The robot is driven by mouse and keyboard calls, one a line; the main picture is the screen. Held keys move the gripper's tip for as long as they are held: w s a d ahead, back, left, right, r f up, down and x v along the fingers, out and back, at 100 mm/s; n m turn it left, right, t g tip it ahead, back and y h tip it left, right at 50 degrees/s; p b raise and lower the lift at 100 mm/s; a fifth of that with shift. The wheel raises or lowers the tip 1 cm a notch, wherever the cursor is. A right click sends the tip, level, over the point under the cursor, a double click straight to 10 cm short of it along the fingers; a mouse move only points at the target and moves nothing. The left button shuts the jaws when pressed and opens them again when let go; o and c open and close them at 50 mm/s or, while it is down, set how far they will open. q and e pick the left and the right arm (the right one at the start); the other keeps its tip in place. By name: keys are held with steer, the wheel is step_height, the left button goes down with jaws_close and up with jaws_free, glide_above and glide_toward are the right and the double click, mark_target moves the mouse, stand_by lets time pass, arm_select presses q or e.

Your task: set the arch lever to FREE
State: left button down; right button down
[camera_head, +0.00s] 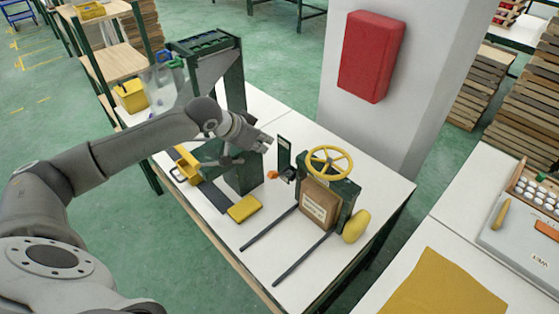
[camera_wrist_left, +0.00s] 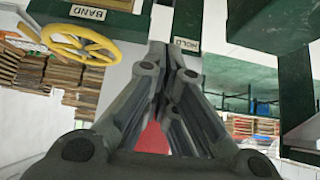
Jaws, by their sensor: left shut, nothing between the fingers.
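My left gripper (camera_head: 266,143) is shut and empty, above the white table beside the dark green machine. In the left wrist view its fingers (camera_wrist_left: 165,60) come together just below a dark green post with a HOLD plate (camera_wrist_left: 186,45). A BAND plate (camera_wrist_left: 87,12) sits on a green bar to the left. In the head view a small orange knob (camera_head: 272,175) is below the fingertips, near an upright dark plate (camera_head: 284,156). I cannot tell for sure which part is the arch lever or how it is set; no FREE label is readable.
A yellow handwheel (camera_head: 329,161) tops the green machine, with a brown box (camera_head: 319,204) in front. Two dark rails (camera_head: 302,260) run toward the table's front edge. A yellow block (camera_head: 244,208) lies left of them. A red box (camera_head: 371,56) hangs on the pillar behind.

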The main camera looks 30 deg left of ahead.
stand_by(0.3)
arm_select(q)
steer(key=shift+w, duration=0.1)
steer(key=p, duration=0.3)
glide_above(276, 172)
steer(key=w, duration=0.2)
steer(key=f, duration=0.7)
steer(key=shift+s+d, duration=0.1)
steer(key=shift+d, duration=0.25)
steer(key=f, duration=0.1)
steer(key=s+f+p, duration=0.1)
steer(key=f+p, duration=0.1)
steer(key=shift+s+a, duration=0.3)
steer(key=shift+s+a+f, duration=0.1)
steer(key=shift+s+f, duration=0.2)
steer(key=shift+f, duration=0.1)
